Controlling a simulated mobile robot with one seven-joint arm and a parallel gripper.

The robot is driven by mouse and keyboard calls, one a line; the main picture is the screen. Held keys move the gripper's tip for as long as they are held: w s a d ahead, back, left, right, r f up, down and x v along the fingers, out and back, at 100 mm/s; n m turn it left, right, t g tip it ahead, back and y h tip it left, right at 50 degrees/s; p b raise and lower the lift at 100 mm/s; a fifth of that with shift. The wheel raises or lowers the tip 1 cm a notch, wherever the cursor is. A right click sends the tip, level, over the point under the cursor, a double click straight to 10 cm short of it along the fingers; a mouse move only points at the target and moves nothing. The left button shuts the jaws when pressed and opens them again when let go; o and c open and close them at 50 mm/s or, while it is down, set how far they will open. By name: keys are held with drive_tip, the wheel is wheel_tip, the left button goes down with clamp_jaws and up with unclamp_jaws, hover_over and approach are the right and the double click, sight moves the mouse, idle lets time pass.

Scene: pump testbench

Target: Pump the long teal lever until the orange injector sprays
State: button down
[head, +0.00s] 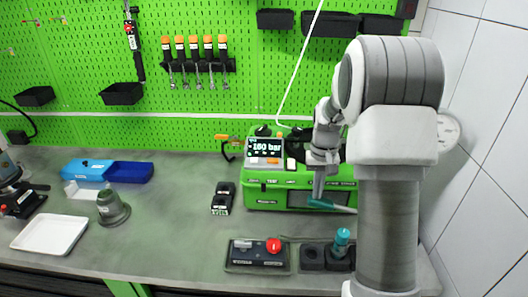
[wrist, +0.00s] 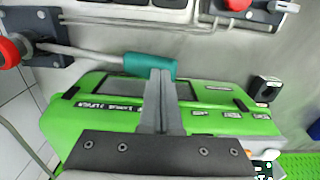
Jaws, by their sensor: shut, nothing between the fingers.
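The long lever has a teal handle (head: 332,206) lying nearly level along the front of the green pump tester (head: 262,185). In the wrist view its teal handle (wrist: 140,66) joins a pale metal rod running left to a dark mount. My gripper (head: 318,196) is shut and empty, with its fingertips (wrist: 160,74) at the handle; contact cannot be told for sure. The tester's display (head: 264,147) reads 160 bar. A small orange-and-black part (head: 224,138), possibly the injector, is left of the tester; no spray is visible. My arm hides the tester's right side.
A control box with a red button (head: 274,245) and a holder with a teal-topped item (head: 342,238) stand in front of the tester. A small black device (head: 223,198) is to its left. Blue tray (head: 130,171), white tray (head: 50,235) and grey-green cup (head: 112,208) are farther left.

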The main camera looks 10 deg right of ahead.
idle(0.3)
wheel_tip(320, 180, up, 6)
drive_tip(key=p, duration=0.4)
drive_tip(key=shift+f, duration=0.1)
drive_tip(key=shift+a+r, duration=0.1)
drive_tip(key=shift+r, duration=0.15)
drive_tip(key=s+a+r+n+t, duration=0.1)
drive_tip(key=s+a+r+t, duration=0.1)
drive_tip(key=s+a+r, duration=0.5)
drive_tip(key=s+a+r+n+t, duration=0.15)
drive_tip(key=s+a+r, duration=0.25)
drive_tip(key=s+r, duration=0.5)
drive_tip(key=s+a+f+t, duration=0.1)
drive_tip(key=s+a+t, duration=0.1)
drive_tip(key=s, duration=0.7)
drive_tip(key=shift+a+f+n+b, duration=0.25)
drive_tip(key=shift+a+n+b, duration=0.1)
drive_tip(key=shift+a, duration=0.2)
